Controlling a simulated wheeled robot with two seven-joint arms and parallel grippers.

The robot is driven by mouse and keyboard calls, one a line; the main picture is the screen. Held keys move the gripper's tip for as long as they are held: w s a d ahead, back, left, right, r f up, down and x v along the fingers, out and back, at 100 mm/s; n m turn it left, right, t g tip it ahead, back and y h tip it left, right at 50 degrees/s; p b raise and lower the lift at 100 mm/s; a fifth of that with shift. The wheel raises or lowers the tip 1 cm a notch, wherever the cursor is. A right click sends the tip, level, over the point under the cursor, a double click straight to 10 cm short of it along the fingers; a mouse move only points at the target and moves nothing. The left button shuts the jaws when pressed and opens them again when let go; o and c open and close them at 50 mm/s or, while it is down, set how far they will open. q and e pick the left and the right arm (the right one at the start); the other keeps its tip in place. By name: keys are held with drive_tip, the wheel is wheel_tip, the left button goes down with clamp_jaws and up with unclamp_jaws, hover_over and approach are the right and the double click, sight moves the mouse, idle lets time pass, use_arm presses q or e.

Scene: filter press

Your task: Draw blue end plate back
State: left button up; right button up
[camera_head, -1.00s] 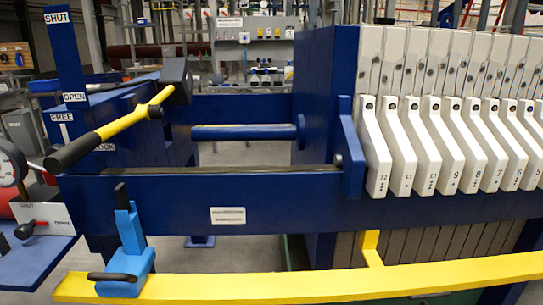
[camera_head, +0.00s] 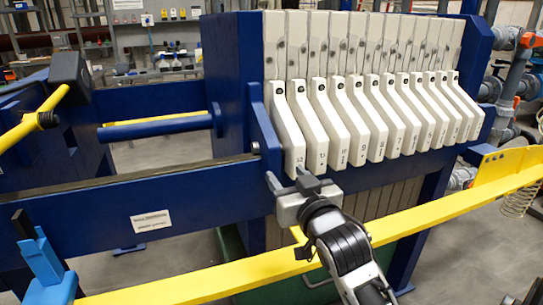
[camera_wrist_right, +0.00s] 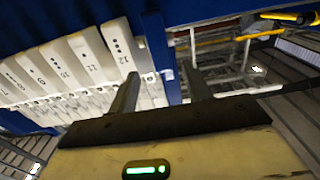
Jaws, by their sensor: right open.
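The blue end plate (camera_head: 228,85) stands upright at the left end of the white filter plates (camera_head: 345,125). Its blue side handle (camera_head: 264,130) hangs down beside the plate marked 12, at the side rail. My right gripper (camera_head: 289,182) is open at the lower end of this handle, in front of the rail. In the right wrist view my gripper's two fingers (camera_wrist_right: 161,92) are apart, with the blue handle (camera_wrist_right: 157,40) and plate 12 (camera_wrist_right: 122,62) beyond them. I cannot tell whether a finger touches either. My left gripper is not in view.
A yellow bar (camera_head: 440,208) runs along the front, below my right gripper. The blue rail (camera_head: 95,212) carries the plates. A blue rod (camera_head: 155,127) reaches the end plate from the left. A yellow lever (camera_head: 35,120) and light blue latch (camera_head: 45,265) are at the left.

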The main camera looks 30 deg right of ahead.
sight(275, 162)
drive_tip(key=x, duration=0.9)
drive_tip(key=shift+w+p, duration=0.35)
drive_tip(key=shift+w, duration=0.05)
clamp_jaws()
